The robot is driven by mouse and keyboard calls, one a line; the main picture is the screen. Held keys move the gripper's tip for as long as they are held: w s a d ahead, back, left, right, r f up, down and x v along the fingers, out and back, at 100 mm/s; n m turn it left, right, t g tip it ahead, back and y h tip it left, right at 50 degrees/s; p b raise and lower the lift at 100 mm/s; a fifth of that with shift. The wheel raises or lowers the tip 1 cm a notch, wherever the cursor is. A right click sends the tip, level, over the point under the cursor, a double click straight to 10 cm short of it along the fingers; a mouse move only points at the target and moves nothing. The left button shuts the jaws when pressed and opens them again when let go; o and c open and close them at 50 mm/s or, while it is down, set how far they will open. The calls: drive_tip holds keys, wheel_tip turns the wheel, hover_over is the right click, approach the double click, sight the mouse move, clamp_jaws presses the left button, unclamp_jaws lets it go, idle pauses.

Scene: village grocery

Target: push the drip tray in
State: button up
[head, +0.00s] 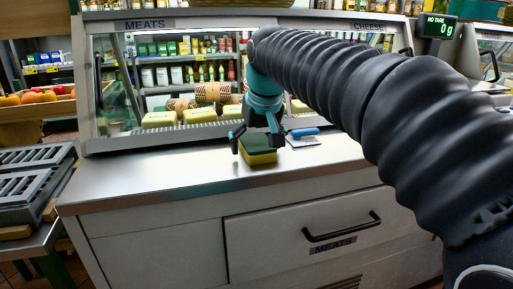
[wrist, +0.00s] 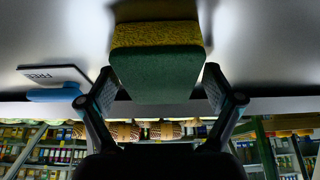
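No part is labelled as a drip tray. Dark grey slatted trays (head: 38,153) stand at the far left in the head view, on a low stand; I cannot tell whether one is the drip tray. My gripper (head: 256,142) is over the steel counter top, well to their right. Its fingers are spread, one on each side of a green and yellow sponge (head: 259,156). The wrist view shows the sponge (wrist: 157,72) between and beyond the fingertips, with no clear grip on it. The slatted trays do not show in the wrist view.
The steel counter (head: 150,180) has bare room left of the sponge. A blue-handled scraper or card (head: 303,134) lies to its right. A glass display case (head: 120,85) stands behind. A drawer with a black handle (head: 342,228) is in the counter front. A scale display (head: 440,27) is at right.

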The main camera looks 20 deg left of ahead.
drive_tip(key=c, duration=0.5)
drive_tip(key=shift+r, duration=0.15)
